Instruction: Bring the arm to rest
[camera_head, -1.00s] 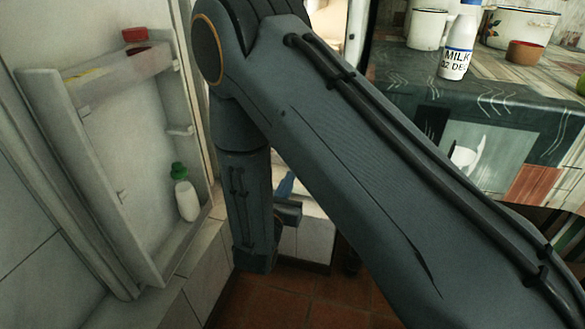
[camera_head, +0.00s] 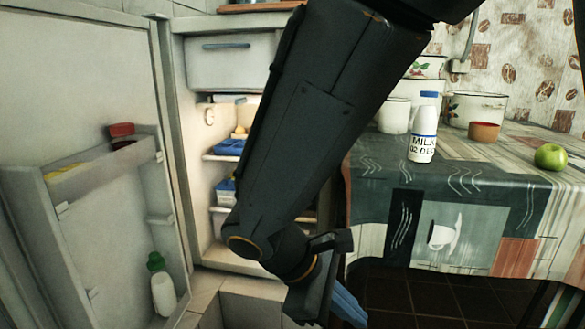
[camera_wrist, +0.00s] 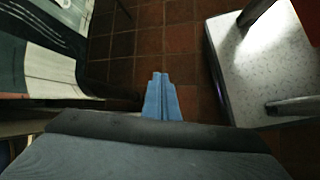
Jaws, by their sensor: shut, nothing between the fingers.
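My gripper (camera_head: 348,308) hangs low in the head view, in front of the open fridge and left of the table's draped front. Its blue fingers point down and to the right. In the wrist view my gripper (camera_wrist: 161,76) shows its two blue fingers pressed together with nothing between them, above the brown tiled floor (camera_wrist: 150,45). My dark arm crosses the middle of the head view and hides part of the fridge's inside.
The fridge door (camera_head: 80,70) stands open at left, with a green-capped bottle (camera_head: 162,290) on its shelf. On the table (camera_head: 460,165) at right are a milk bottle (camera_head: 424,130), an orange-brown bowl (camera_head: 484,131), a green apple (camera_head: 550,157) and enamel pots (camera_head: 474,105). Floor below the gripper is clear.

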